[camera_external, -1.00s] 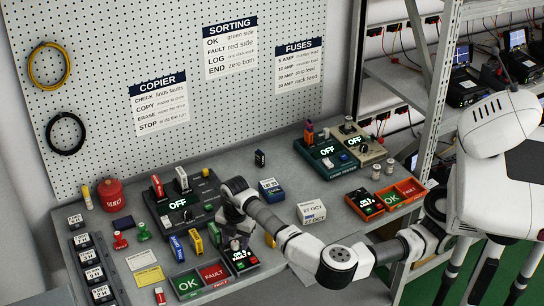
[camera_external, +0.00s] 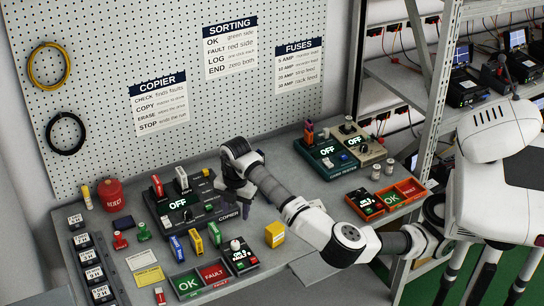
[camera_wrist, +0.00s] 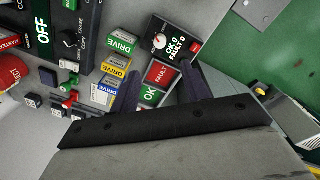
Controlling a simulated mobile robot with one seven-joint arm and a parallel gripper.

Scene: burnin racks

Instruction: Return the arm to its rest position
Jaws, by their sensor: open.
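My arm (camera_external: 285,197) reaches left from my body over the grey bench. My gripper (camera_external: 228,196) hangs above the bench beside the right end of the black copier unit (camera_external: 178,214). In the wrist view my gripper (camera_wrist: 160,86) has its two dark fingers spread apart with nothing held between them. Below the fingers there are the green OK and red FAULT trays (camera_wrist: 158,74), the small counter with a white knob (camera_wrist: 172,43) and the drive boxes (camera_wrist: 117,66).
A yellow box (camera_external: 275,234) stands on the bench under my forearm. Upright drives (camera_external: 182,180) rise from the copier. Tester units (camera_external: 330,154) stand at the back right, and a metal shelf rack (camera_external: 433,90) is beside my body. The pegboard (camera_external: 110,30) backs the bench.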

